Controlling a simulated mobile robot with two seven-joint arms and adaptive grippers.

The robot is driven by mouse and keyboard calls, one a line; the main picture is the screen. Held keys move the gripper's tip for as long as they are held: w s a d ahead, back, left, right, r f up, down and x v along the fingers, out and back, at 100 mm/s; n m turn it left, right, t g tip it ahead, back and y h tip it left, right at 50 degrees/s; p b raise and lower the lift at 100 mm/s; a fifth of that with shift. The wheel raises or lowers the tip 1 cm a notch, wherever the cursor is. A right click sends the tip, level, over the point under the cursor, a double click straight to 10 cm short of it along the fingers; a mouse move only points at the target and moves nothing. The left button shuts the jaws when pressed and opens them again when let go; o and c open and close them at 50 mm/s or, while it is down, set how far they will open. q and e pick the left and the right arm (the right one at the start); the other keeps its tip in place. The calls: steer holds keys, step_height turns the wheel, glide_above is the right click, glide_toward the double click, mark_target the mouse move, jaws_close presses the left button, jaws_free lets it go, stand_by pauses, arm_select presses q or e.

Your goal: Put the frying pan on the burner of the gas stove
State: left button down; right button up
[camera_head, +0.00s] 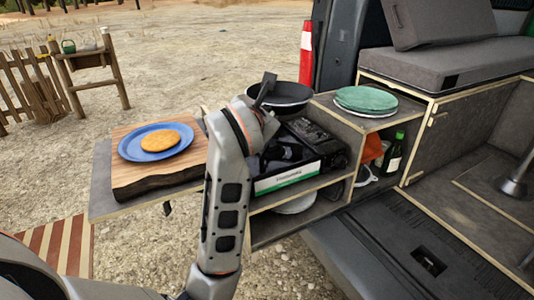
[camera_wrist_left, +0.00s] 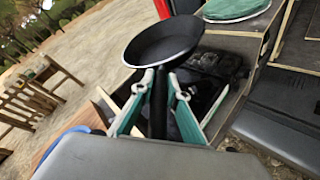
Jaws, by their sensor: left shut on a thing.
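The black frying pan (camera_head: 284,92) is at the far side of the gas stove, partly behind my left arm. In the left wrist view the pan (camera_wrist_left: 165,42) is upright, its handle (camera_wrist_left: 158,108) pointing toward my gripper. My left gripper (camera_wrist_left: 160,76) is shut on this handle, one green-padded finger on each side. In the head view my wrist hides most of the grip. The black gas stove (camera_head: 318,140) sits on the wooden unit, nearer than the pan; it also shows in the left wrist view (camera_wrist_left: 215,68). I cannot tell whether the pan touches anything below. My right gripper is out of view.
A blue plate (camera_head: 182,150) with a flat golden food lies on a wooden board (camera_head: 130,178) to the left. Green plates (camera_head: 366,100) stand on the unit's right top. A green bottle (camera_head: 393,156) is in the side shelf. The van's side panel and cushions lie to the right.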

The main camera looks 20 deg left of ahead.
arm_select(q)
step_height(320, 180, down, 11)
steer(key=b, duration=0.3)
steer(key=shift+r, duration=0.15)
steer(key=c, duration=2)
jaws_free()
steer(key=shift+f, duration=0.25)
steer(key=shift+r, duration=0.15)
